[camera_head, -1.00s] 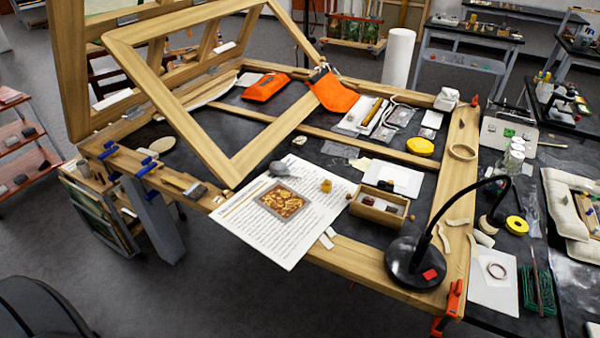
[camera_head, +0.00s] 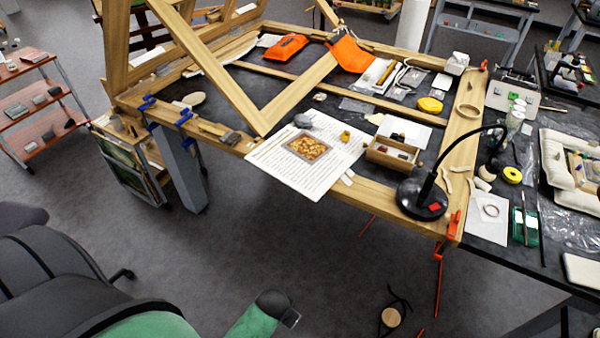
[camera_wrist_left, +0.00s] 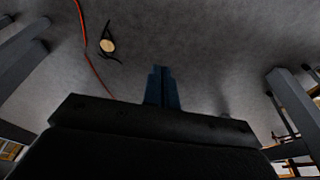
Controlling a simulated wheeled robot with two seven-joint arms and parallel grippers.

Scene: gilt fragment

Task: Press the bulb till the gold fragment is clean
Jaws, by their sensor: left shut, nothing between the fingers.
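The gold fragment (camera_head: 307,148) lies flat on a printed white sheet near the front edge of the wooden-framed table. It has a gold, patchy middle and a dull grey-brown border. A small grey rounded thing, which looks like the bulb (camera_head: 303,121), lies just behind the fragment at the sheet's far edge. My left gripper (camera_wrist_left: 160,73) is shut and empty in the left wrist view, with bare floor beyond it. It is apart from the bulb and fragment. My right gripper is not in view.
The white sheet (camera_head: 284,181) overhangs the table's front edge. An open wooden box (camera_head: 393,163) and a black lamp base (camera_head: 422,201) stand right of it. A tilted wooden frame (camera_head: 225,92) rises behind it. The floor in front (camera_head: 300,240) is mostly clear.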

